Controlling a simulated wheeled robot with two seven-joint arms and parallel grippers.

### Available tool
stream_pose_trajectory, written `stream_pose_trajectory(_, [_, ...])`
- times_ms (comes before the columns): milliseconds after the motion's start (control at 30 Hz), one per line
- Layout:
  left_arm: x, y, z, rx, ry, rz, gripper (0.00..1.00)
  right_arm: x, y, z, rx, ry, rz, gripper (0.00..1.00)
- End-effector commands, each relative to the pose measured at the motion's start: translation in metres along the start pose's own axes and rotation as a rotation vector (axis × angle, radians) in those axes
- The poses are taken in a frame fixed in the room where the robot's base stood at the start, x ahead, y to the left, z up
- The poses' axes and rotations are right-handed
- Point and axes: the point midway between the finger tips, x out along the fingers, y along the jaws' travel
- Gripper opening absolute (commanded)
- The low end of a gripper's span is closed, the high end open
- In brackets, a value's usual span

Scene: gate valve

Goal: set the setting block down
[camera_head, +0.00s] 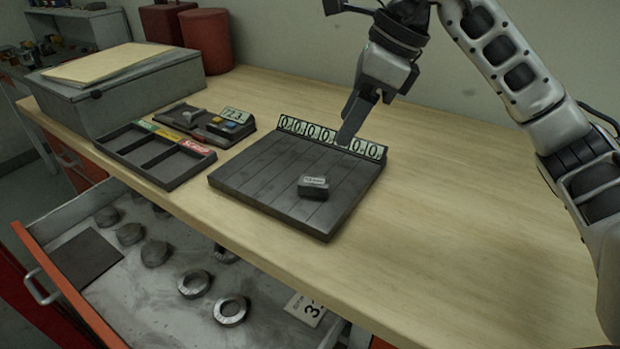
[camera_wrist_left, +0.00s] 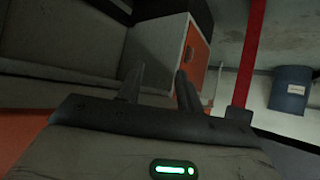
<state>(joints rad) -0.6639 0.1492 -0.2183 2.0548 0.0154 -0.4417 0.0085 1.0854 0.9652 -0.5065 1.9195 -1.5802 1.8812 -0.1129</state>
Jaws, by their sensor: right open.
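The setting block (camera_head: 313,190), a small dark block with a pale label on top, sits on the grooved dark plate (camera_head: 258,190), toward its front right part. My right gripper (camera_head: 352,122) is open and empty, above the plate's back edge near the row of number cards (camera_head: 318,134). It is apart from the block, behind and to the right of it. My left gripper (camera_wrist_left: 158,85) shows only in the left wrist view, with its two fingers apart and nothing between them. It points away from the bench top, toward a cabinet.
A three-slot tray (camera_head: 155,165) with coloured labels and a small device (camera_head: 228,127) with a display stand left of the plate. A grey box (camera_head: 120,90) is at the back left. An open drawer (camera_head: 180,285) with several rings and discs lies in front. The bench's right side is clear.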

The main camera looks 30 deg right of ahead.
Motion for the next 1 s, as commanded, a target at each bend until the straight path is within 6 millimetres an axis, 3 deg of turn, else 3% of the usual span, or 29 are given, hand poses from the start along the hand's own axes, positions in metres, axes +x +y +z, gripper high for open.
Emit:
stream_pose_trajectory(100, [0.0,0.0,-0.001,0.0,0.0,0.0,0.36,0.028,0.002,0.0,-0.001,0.003,0.007,0.53])
stream_pose_trajectory(300, [-0.001,-0.001,-0.001,0.0,-0.001,-0.001,0.36,0.059,0.001,0.001,-0.002,0.0,0.004,0.53])
stream_pose_trajectory(533, [-0.002,-0.001,-0.002,0.0,-0.003,-0.002,0.36,0.074,0.001,0.001,-0.001,0.0,0.004,0.53])
stream_pose_trajectory(800, [-0.006,-0.001,-0.006,0.001,0.0,-0.005,0.36,0.113,0.001,0.0,0.0,-0.001,0.005,0.53])
stream_pose_trajectory(1000, [-0.005,-0.002,-0.004,-0.001,-0.005,-0.007,0.36,0.119,0.001,0.0,-0.001,-0.002,0.001,0.53])
